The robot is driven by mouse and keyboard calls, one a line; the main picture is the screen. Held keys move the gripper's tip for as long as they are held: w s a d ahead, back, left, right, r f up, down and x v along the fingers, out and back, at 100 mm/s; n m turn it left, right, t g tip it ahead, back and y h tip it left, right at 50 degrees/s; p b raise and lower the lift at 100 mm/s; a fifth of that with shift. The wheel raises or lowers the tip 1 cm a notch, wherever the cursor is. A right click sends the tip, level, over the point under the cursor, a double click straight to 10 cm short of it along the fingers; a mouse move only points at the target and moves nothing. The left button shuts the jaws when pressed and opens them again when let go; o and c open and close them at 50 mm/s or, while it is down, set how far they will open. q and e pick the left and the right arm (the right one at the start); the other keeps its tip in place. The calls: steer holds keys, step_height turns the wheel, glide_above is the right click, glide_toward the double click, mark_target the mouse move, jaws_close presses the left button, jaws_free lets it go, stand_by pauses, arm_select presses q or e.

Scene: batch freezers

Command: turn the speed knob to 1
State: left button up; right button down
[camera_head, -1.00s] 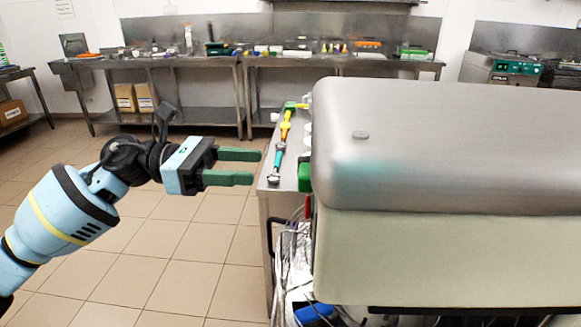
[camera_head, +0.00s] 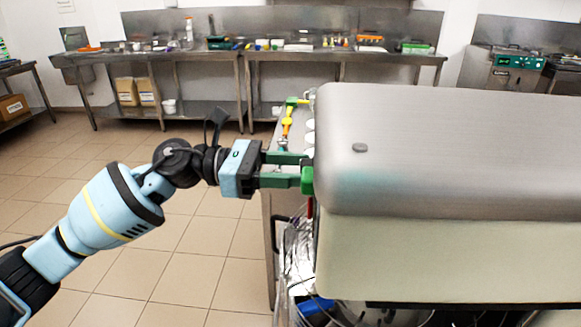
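My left gripper (camera_head: 301,170) reaches in from the left, with its two green fingers apart at the left side of a big metal-topped machine (camera_head: 450,140). A bright green part (camera_head: 307,180), possibly a knob, sticks out from that side of the machine. The near fingertip is at this green part; I cannot tell whether it touches. The machine's side face is hidden from this angle, so no speed knob markings show. My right gripper is not in view.
A steel table (camera_head: 283,225) with yellow and green tools (camera_head: 288,122) stands behind the gripper. Loose wires and foil-like material (camera_head: 298,250) hang below the machine's left side. A long cluttered counter (camera_head: 210,55) runs along the back wall. The tiled floor at left is clear.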

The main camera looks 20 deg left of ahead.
arm_select(q)
steer(key=c, duration=0.8)
steer(key=shift+o, duration=0.2)
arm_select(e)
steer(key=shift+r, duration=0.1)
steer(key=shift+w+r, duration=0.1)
arm_select(q)
steer(key=shift+r+n+p, duration=0.1)
steer(key=shift+n+p, duration=2.9)
steer(key=shift+n, duration=1.5)
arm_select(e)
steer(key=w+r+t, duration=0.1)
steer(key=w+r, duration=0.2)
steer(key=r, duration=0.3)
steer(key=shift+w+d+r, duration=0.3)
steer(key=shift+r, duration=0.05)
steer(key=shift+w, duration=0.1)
arm_select(q)
steer(key=o, duration=1)
steer(key=shift+c, duration=0.2)
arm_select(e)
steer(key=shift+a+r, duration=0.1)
